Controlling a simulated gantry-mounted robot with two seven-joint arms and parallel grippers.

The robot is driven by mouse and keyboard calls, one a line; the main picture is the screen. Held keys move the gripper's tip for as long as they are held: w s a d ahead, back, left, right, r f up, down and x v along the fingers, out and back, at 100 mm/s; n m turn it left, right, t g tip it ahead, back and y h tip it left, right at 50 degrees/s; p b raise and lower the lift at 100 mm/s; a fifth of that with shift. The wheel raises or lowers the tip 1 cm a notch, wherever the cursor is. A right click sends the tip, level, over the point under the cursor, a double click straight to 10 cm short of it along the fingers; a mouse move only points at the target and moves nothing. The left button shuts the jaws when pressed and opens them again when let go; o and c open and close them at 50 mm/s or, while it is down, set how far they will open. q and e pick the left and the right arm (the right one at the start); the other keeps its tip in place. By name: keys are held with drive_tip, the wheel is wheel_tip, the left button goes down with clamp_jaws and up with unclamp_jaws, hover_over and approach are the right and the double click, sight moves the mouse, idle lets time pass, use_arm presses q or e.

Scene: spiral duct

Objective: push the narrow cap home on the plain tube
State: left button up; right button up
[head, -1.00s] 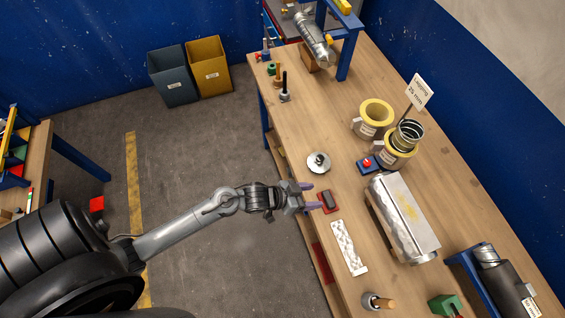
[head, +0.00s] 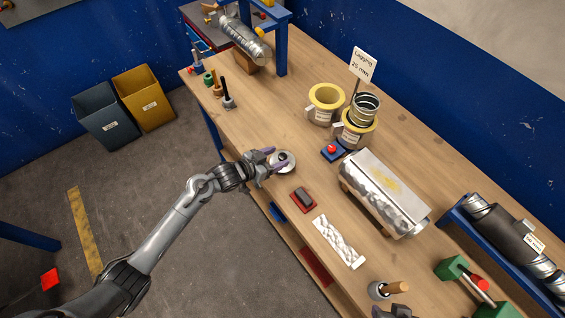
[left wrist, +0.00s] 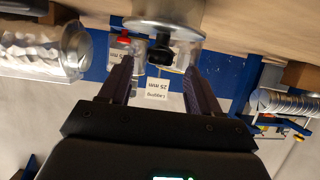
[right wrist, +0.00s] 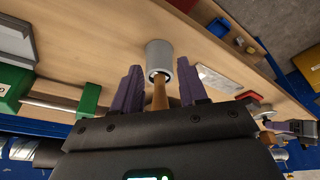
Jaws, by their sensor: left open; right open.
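A round metal disc with a black knob (head: 287,166), which looks like a cap, lies on the bench. My left gripper (head: 273,158) is open at it. In the left wrist view the black knob (left wrist: 160,51) stands between or just beyond the fingertips; I cannot tell if they touch it. A silvery tube with a dark middle section (head: 510,232) lies on a blue rack at right; another silvery tube (head: 247,40) lies at the far end. I cannot tell which is the plain tube. My right gripper (right wrist: 160,82) is open, with a wooden handle (right wrist: 160,97) of a grey cylinder (right wrist: 159,57) between its fingers.
The bench's left edge is close to my left gripper.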

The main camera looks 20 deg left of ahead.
sight(282, 156)
use_arm(q)
drive_tip(key=shift+x, duration=2.6)
drive_tip(key=shift+s+f, duration=0.1)
drive_tip(key=shift+s, duration=0.05)
drive_tip(key=shift+c, duration=0.3)
drive_tip(key=c, duration=1.1)
